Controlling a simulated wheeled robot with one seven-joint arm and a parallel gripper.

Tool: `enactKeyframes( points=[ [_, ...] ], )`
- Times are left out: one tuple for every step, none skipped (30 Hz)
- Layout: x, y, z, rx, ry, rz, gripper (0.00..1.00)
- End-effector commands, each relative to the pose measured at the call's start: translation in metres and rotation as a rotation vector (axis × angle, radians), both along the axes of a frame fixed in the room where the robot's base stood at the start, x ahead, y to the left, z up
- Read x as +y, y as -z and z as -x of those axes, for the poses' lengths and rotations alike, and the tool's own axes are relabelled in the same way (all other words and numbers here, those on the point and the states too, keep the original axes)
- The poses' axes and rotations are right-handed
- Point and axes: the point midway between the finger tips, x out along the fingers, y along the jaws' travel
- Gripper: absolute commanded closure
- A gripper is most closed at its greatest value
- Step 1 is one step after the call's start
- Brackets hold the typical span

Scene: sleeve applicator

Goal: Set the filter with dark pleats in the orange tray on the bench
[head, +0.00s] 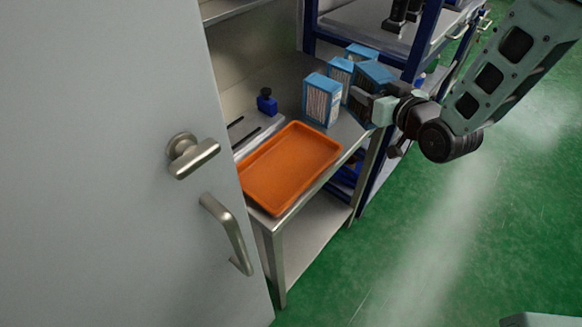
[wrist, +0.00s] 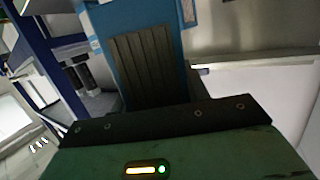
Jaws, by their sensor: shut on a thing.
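The orange tray (head: 291,165) lies empty on the steel bench, in the head view. My gripper (head: 371,102) is shut on a blue-framed filter (head: 374,76) with dark pleats, to the right of the tray and close to the other filters. The wrist view shows the held filter's dark pleats (wrist: 145,68) inside its blue frame, just beyond the gripper body. The fingertips are mostly hidden. In the head view I cannot tell whether the held filter touches the bench or its neighbours.
Several blue filters with pale pleats, one of them nearest the tray (head: 321,101), stand at the bench's back right. A small dark blue object (head: 267,102) and dark rods lie behind the tray. A grey door (head: 120,200) with handles stands at the left. A blue-framed rack (head: 425,45) is behind.

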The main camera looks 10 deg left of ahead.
Motion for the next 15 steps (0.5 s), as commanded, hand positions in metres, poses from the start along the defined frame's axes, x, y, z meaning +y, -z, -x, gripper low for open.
enactKeyframes(
  points=[
    [0.030,0.000,0.014,-0.005,-0.074,-0.002,0.80],
    [0.046,-0.002,0.022,-0.007,-0.115,-0.002,0.80],
    [0.066,-0.003,0.033,-0.009,-0.168,-0.001,0.80],
    [0.080,-0.005,0.041,-0.012,-0.204,-0.001,0.80],
    [0.092,-0.006,0.049,-0.015,-0.239,-0.001,0.80],
    [0.108,-0.007,0.060,-0.017,-0.282,0.001,0.80],
    [0.118,-0.009,0.067,-0.020,-0.311,0.001,0.80],
    [0.127,-0.010,0.075,-0.023,-0.338,0.003,0.80],
    [0.137,-0.011,0.083,-0.026,-0.368,0.004,0.80],
    [0.143,-0.012,0.088,-0.029,-0.388,0.004,0.80],
    [0.149,-0.013,0.093,-0.030,-0.406,0.005,0.80],
    [0.155,-0.014,0.099,-0.032,-0.424,0.006,0.80],
    [0.158,-0.014,0.102,-0.034,-0.435,0.006,0.80],
    [0.160,-0.014,0.104,-0.035,-0.442,0.007,0.80],
    [0.163,-0.012,0.106,-0.034,-0.449,0.007,0.80]
  ],
)
